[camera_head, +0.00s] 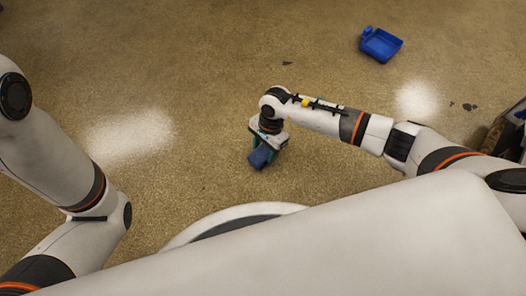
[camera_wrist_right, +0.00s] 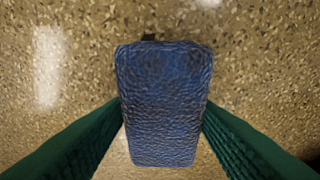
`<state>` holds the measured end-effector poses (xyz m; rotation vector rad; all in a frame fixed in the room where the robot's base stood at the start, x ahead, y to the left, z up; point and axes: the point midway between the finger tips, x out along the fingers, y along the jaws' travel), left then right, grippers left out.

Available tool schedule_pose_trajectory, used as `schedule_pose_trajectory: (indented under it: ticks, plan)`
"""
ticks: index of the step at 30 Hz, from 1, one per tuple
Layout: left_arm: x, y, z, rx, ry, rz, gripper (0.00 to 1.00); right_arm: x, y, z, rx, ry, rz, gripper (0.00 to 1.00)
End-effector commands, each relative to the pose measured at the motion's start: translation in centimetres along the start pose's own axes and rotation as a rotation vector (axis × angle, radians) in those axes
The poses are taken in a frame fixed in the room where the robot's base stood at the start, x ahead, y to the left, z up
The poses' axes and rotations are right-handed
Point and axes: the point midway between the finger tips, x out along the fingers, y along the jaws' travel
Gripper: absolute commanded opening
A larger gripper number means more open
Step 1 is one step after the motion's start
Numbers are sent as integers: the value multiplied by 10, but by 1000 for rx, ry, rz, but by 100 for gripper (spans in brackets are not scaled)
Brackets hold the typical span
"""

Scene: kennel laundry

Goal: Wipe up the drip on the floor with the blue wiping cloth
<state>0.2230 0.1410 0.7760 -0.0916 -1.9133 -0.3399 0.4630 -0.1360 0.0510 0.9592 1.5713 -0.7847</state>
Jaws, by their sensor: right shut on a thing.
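The blue wiping cloth (camera_head: 260,157) is a small folded pad in my right gripper (camera_head: 265,152), low in front of my base. In the right wrist view the cloth (camera_wrist_right: 163,90) fills the middle, pinched between two green fingers. I cannot tell whether it touches the floor. A small dark spot (camera_wrist_right: 148,37) peeks out past the cloth's top edge; the rest of it, if any, is hidden. In the head view a small dark mark (camera_head: 287,63) lies on the floor beyond the right wrist. I cannot tell which mark is the drip. My left gripper is out of view.
A blue tray-like container (camera_head: 381,45) stands on the floor at the upper right. Further dark spots (camera_head: 469,107) lie near the right edge, close to a dark box-like object (camera_head: 508,128). The speckled floor (camera_head: 200,60) is otherwise clear, with bright light reflections.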

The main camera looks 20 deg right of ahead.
Motion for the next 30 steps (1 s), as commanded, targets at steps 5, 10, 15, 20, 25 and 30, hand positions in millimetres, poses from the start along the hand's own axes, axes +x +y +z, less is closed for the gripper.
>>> schedule_pose_trajectory:
  ticks: [5,10,15,20,25,30]
  plan:
    - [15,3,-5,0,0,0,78,-19,1,-4,-1,-1,2,18]
    - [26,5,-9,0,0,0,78,-32,0,-6,-1,-1,2,18]
    - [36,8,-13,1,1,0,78,-45,0,-9,0,-1,1,18]
    - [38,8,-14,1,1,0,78,-49,0,-10,1,0,1,18]
    - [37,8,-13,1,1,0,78,-48,0,-9,0,0,1,18]
    - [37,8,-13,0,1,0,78,-48,0,-9,0,0,0,18]
